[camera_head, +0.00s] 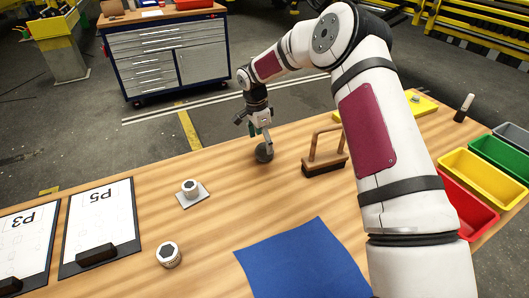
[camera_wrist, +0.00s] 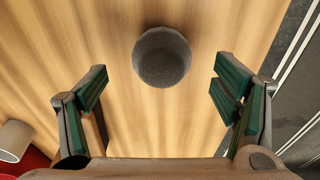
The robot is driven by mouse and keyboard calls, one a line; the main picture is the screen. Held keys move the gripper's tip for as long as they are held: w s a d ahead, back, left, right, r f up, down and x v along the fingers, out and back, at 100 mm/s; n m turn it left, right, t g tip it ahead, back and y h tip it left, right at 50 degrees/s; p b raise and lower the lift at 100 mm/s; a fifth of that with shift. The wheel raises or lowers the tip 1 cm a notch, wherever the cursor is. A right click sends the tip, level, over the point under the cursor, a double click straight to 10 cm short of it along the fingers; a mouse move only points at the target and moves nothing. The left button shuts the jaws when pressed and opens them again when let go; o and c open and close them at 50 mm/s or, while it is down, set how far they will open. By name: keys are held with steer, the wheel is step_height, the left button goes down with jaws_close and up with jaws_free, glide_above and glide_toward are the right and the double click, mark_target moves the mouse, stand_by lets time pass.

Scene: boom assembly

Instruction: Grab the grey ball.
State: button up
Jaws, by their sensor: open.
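The grey ball (camera_head: 264,153) lies on the wooden table near its far edge in the head view. In the wrist view the dark grey ball (camera_wrist: 162,57) sits at the top middle, ahead of and between the two fingers. My gripper (camera_head: 262,140) is just above the ball in the head view, pointing down. In the wrist view my gripper (camera_wrist: 160,95) has its green-padded fingers spread wide, with the ball apart from both. Part of the ball's top is hidden by a finger in the head view.
A wooden-handled brush (camera_head: 325,164) stands right of the ball. A small part on a white plate (camera_head: 193,195) is to the left, and another cylindrical part (camera_head: 169,255) is nearer. A blue mat (camera_head: 305,262) lies in front. Coloured bins (camera_head: 470,205) line the right. Table around the ball is clear.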

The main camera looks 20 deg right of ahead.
mark_target(263, 145)
steer(key=shift+w+d+f+p, duration=0.1)
steer(key=shift+f+p, duration=0.1)
steer(key=shift+f, duration=0.65)
steer(key=shift+d+f+p, duration=0.15)
steer(key=shift+f, duration=0.65)
steer(key=shift+w+d+f+p, duration=0.1)
steer(key=shift+f+p, duration=0.1)
steer(key=shift+f, duration=0.65)
steer(key=shift+c, duration=0.6)
steer(key=c, duration=1.1)
